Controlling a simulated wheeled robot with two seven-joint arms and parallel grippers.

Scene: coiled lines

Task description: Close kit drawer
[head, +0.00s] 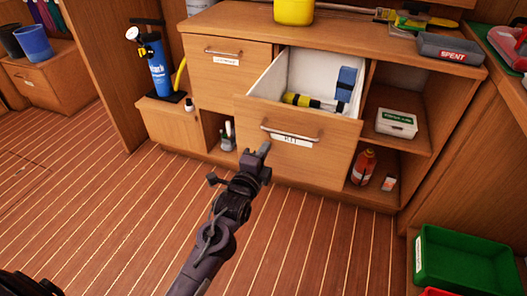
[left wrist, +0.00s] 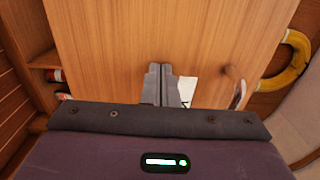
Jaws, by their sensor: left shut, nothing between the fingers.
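The kit drawer (head: 318,169) is pulled out of the wooden cabinet, its white inside showing. Its front has a metal bar handle (head: 290,133) and a white KIT label (head: 291,140). My left gripper (head: 264,150) is shut and empty, just in front of the drawer face, beside the left end of the handle. In the left wrist view the shut fingers (left wrist: 163,72) point at the wooden drawer front (left wrist: 120,40), with the label (left wrist: 187,90) and handle (left wrist: 235,85) to their right. I cannot tell whether the fingertips touch the wood. My right gripper is out of view.
A yellow-black torch (head: 310,101) and a blue box (head: 346,82) lie in the drawer. Another drawer (head: 228,80) at left is shut. Right shelves hold a white-green case (head: 396,123) and an orange bottle (head: 363,167). A green crate (head: 465,262) stands at lower right. The left floor is clear.

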